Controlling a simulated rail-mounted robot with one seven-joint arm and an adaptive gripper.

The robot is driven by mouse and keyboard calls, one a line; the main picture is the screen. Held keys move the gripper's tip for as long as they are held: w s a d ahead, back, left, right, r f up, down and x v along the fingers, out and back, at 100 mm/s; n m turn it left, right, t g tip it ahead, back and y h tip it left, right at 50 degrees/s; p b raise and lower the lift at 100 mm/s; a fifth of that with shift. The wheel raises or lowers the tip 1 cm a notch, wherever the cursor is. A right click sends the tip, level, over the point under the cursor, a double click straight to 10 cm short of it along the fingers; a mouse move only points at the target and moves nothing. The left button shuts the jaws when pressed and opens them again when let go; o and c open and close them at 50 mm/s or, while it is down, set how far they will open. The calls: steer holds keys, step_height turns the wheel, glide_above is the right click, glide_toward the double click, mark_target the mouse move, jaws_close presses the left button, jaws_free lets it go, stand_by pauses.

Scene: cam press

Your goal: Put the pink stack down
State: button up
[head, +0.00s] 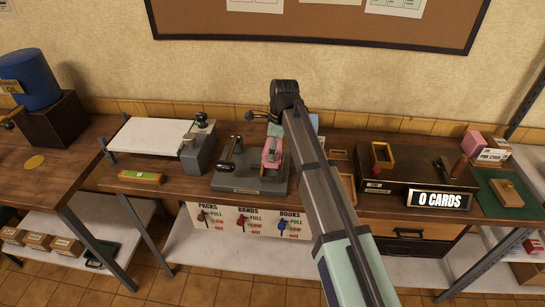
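A small pink stack (270,156) shows in the head view, in or just above a dark grey press-like fixture (222,183) at the middle of the bench. Its lower part is hard to make out. My arm runs from the bottom right up over the bench, and its wrist is above and behind the pink stack. My gripper is largely hidden behind the arm and small in view, near a pale green part (275,130) above the pink stack. I cannot tell whether the fingers touch the stack.
A grey device with a white board (147,138) stands left of the fixture. A green and orange block (141,177) lies at the bench's front left.

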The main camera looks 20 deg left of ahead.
steer(key=shift+f+p, duration=0.6)
steer(key=shift+f, duration=2.15)
steer(key=shift+f, duration=0.1)
steer(key=o, duration=0.9)
steer(key=shift+o, duration=0.2)
steer(key=r+b, duration=0.1)
steer(key=r, duration=0.3)
steer(key=d+r+b, duration=0.1)
steer(key=r, duration=0.3)
steer(key=r+b, duration=0.1)
steer(key=r, duration=0.3)
steer(key=shift+w+d, duration=0.15)
steer(key=shift+d, duration=0.2)
